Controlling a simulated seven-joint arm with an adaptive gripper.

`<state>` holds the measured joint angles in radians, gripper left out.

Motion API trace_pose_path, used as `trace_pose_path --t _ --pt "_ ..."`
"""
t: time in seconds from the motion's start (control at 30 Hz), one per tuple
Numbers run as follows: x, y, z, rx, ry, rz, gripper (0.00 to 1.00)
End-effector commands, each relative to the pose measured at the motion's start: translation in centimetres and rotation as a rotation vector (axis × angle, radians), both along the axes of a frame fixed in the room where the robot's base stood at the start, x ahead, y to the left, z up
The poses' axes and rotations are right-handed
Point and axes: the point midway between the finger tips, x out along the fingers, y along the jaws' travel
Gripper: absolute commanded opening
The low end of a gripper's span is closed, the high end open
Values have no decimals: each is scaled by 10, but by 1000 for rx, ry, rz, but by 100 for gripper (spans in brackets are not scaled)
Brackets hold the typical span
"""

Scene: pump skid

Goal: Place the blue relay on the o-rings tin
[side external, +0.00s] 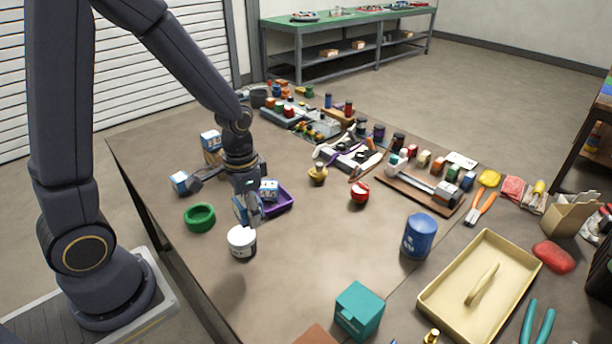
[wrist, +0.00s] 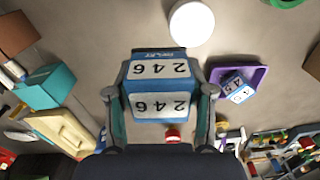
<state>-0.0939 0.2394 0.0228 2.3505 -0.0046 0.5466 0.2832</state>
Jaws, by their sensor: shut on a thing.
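My gripper (side external: 250,208) is shut on a blue relay (wrist: 160,84) with white "246" labels, held between both fingers in the wrist view. In the side view the held relay (side external: 240,209) is partly hidden by a finger. A white tin with a dark lower band (side external: 242,242), likely the o-rings tin, stands upright on the table just in front of my gripper. Its plain white round top shows in the wrist view (wrist: 191,23), apart from the relay. The tin's label is too small to read.
A purple tray (side external: 284,206) holding another blue-and-white box (side external: 269,187) is close beside my gripper. The table in front of the tin is clear up to a teal box (side external: 360,310).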

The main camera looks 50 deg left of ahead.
Motion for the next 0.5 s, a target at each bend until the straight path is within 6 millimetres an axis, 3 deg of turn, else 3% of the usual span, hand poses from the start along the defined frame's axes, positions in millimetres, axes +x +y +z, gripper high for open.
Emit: trace_pose_path --t 0.1,0.2,0.5 --pt "3 32 -1 0 0 91 12" --pt "0 46 -4 -1 4 141 12" --pt "-3 52 -47 -3 7 163 12"
